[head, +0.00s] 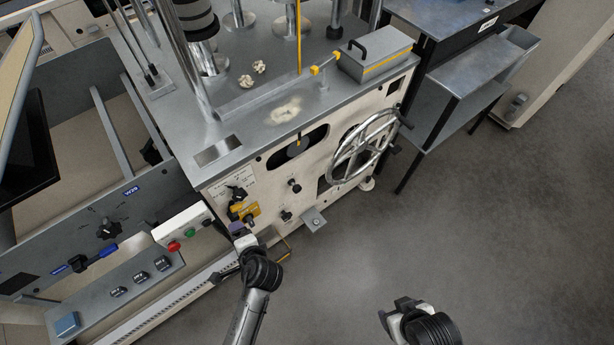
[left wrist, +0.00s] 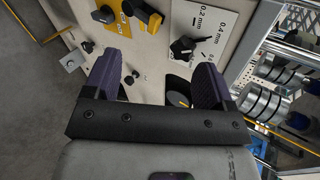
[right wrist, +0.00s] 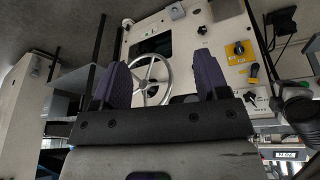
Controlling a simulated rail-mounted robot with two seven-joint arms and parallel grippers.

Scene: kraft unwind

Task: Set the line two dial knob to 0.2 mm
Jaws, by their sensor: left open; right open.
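The dial knob is a black knob (head: 238,192) on a white plate, high on the cream machine front in the head view. In the left wrist view the knob (left wrist: 182,47) sits beside printed 0.2 mm and 0.4 mm marks; I cannot tell exactly which mark it points at. It also shows small at the right wrist view's right side (right wrist: 250,97). My left gripper (head: 240,232) is open and empty, in front of the panel below the knob and apart from it. My right gripper (head: 398,308) is open and empty over the floor, well away.
A yellow plate with a black handle (head: 247,214) lies just below the dial. A handwheel (head: 362,146) stands out further right. A box with red and green buttons (head: 184,238) is left of my left gripper. Another black knob (head: 108,229) is on the grey panel. The floor at right is clear.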

